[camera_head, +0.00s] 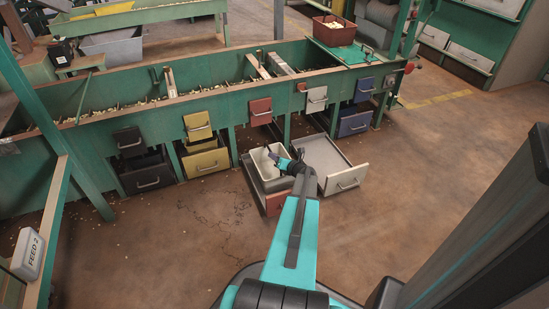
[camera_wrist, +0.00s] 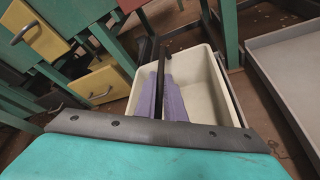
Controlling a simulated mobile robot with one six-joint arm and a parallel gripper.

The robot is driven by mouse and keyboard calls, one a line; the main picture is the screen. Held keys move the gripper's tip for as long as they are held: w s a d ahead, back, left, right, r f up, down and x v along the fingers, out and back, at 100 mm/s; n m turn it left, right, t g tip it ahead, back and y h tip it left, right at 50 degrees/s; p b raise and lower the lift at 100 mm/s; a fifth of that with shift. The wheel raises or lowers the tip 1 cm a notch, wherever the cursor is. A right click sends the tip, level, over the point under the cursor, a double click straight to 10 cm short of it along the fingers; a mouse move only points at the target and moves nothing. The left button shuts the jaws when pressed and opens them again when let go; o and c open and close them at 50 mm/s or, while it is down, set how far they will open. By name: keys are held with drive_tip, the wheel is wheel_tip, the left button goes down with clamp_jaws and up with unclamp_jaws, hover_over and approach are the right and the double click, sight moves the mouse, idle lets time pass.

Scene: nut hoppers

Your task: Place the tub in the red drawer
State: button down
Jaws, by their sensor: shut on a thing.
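The tub (camera_head: 257,164) is a cream, open-topped box over the pulled-out red drawer (camera_head: 277,204) at floor level, within its outline. I cannot tell whether it rests on the drawer's bottom or hangs just above it. My gripper (camera_head: 274,157) is shut on the tub at its right side in the head view. In the wrist view the tub (camera_wrist: 208,78) fills the middle, and the purple finger pads of my gripper (camera_wrist: 165,98) overlap its left part. The tub looks empty, but my fingers hide part of its inside.
A pulled-out drawer with a pale front (camera_head: 343,180) stands close on the right. Yellow (camera_head: 206,160) and dark (camera_head: 148,178) drawers are on the left. Green hopper posts and a small red flap (camera_head: 261,111) stand behind. The floor in front is clear.

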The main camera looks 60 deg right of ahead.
drive_tip(key=shift+f, duration=0.1)
drive_tip(key=c, duration=1.8)
unclamp_jaws()
drive_tip(key=shift+c, duration=0.2)
drive_tip(key=shift+r, duration=0.2)
drive_tip(key=shift+s+a+r, duration=0.15)
drive_tip(key=shift+s, duration=0.15)
drive_tip(key=p+v, duration=0.3)
drive_tip(key=v, duration=0.8)
drive_tip(key=shift+s+p, duration=0.2)
drive_tip(key=shift+p, duration=0.2)
drive_tip(key=shift+a, duration=0.1)
